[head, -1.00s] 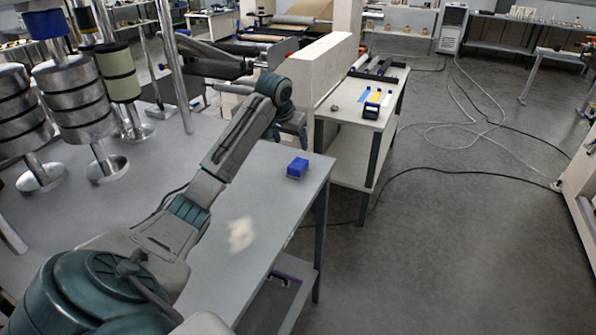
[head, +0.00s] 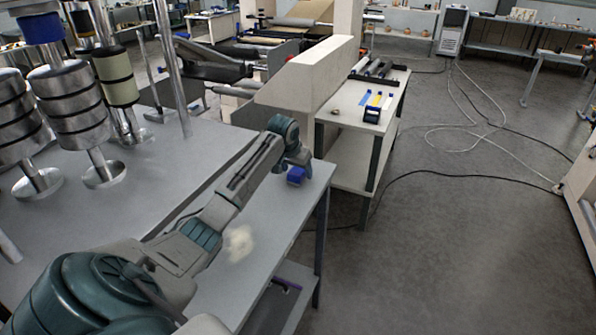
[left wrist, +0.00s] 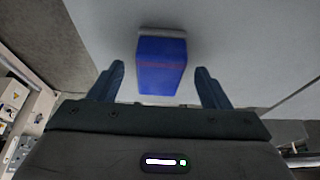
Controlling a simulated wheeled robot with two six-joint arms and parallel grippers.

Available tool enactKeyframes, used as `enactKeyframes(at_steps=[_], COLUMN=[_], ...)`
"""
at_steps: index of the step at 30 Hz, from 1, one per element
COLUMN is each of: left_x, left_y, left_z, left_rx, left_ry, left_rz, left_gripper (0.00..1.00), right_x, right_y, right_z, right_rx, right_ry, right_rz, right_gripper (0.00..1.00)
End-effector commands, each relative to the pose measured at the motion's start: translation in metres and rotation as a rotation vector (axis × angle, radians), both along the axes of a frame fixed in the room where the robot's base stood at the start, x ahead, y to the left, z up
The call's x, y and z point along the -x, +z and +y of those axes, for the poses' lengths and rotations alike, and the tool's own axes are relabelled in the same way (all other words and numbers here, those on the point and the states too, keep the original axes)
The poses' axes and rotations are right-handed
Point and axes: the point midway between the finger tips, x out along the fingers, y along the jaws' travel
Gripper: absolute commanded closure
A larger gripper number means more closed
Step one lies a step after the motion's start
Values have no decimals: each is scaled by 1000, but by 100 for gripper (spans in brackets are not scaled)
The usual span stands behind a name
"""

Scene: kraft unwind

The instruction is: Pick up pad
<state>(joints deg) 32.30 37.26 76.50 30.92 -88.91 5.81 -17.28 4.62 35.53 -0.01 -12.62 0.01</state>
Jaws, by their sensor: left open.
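The pad is a small blue block (head: 296,175) on the grey table, near its right corner in the head view. In the left wrist view the blue pad (left wrist: 160,66) lies between and just beyond the two fingertips, with a paler strip along its far edge. My left gripper (left wrist: 160,80) is open, with one finger on each side of the pad and a gap on both sides. In the head view my left gripper (head: 300,162) is over the pad and partly hides it. My right gripper is in neither view.
The grey table (head: 262,215) is bare around the pad, apart from a pale blurred patch (head: 238,243). Metal rolls on posts (head: 75,110) stand at the left. A smaller bench (head: 345,150) with tools stands behind, past a gap. Cables lie on the floor.

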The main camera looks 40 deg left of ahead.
Motion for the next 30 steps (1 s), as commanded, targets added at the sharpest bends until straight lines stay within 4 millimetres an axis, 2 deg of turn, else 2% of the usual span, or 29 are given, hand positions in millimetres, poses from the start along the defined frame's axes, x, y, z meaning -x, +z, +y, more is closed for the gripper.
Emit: enactKeyframes(at_steps=[5,12,20,30], left_x=[-6,-7,-7,-7], left_y=[-15,-17,-17,-14], left_z=[2,2,2,2], left_rx=[1,-1,-1,-1], left_ry=[0,-1,-1,-1], left_rz=[1,-1,-1,-2], left_gripper=[29,29,79,79], right_x=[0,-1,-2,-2], right_y=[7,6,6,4], right_z=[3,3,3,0], right_rx=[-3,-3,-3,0], right_ry=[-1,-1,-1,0], right_rz=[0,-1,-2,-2], right_gripper=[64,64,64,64])
